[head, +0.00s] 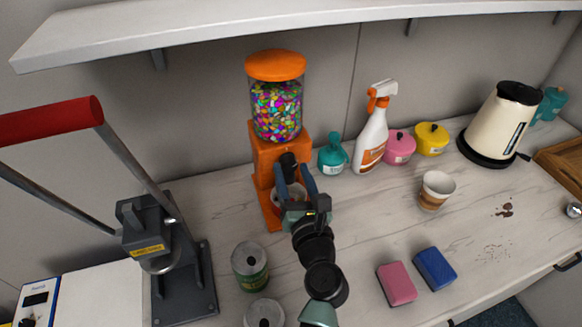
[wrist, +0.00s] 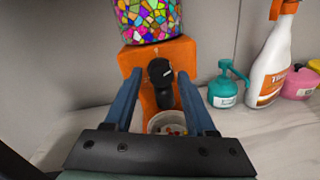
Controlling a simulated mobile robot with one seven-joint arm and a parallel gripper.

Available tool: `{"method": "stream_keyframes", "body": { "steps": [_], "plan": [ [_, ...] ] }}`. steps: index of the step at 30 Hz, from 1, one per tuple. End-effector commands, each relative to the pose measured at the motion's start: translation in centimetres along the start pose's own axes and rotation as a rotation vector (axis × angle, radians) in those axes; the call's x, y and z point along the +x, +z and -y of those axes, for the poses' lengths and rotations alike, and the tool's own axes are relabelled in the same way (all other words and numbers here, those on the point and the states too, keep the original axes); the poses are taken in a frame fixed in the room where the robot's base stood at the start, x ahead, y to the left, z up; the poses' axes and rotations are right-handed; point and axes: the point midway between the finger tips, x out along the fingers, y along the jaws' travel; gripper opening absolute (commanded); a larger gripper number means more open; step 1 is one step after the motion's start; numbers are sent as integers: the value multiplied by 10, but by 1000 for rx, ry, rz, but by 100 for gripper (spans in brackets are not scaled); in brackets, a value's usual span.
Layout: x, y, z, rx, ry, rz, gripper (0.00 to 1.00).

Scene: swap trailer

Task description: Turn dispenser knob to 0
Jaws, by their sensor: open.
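The orange candy dispenser (head: 262,150) stands against the back wall, its clear jar full of colourful candy. Its black knob (head: 287,160) is on the front; in the wrist view the knob (wrist: 160,72) has a small white mark on its face. My gripper (head: 292,175) is open in front of the dispenser. In the wrist view its two blue fingers (wrist: 159,90) stand to the left and right of the knob, apart from it. A white cup with some candy (wrist: 166,123) sits below the knob, partly hidden by my gripper.
A teal pump bottle (head: 333,155), a spray bottle (head: 371,140) and pink and yellow pots stand to the right. A grey press with a red handle (head: 50,120) is at left. Cans (head: 250,266) stand in front. A shelf (head: 250,22) hangs above.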

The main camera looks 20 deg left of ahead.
Motion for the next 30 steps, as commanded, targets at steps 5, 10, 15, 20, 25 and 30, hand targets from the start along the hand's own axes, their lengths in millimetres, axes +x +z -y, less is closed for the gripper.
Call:
{"method": "stream_keyframes", "body": {
  "steps": [5, 10, 15, 20, 25, 30],
  "plan": [
    [13, 0, 0, 1, 0, 1, 56],
    [16, 0, 0, 0, 0, 0, 56],
    [16, 0, 0, -1, 0, 0, 56],
    [16, 0, 0, 0, 0, 0, 31],
    [15, 0, 0, 0, 0, 0, 0],
    [15, 0, 0, -3, 0, 0, 0]
  ]
}}
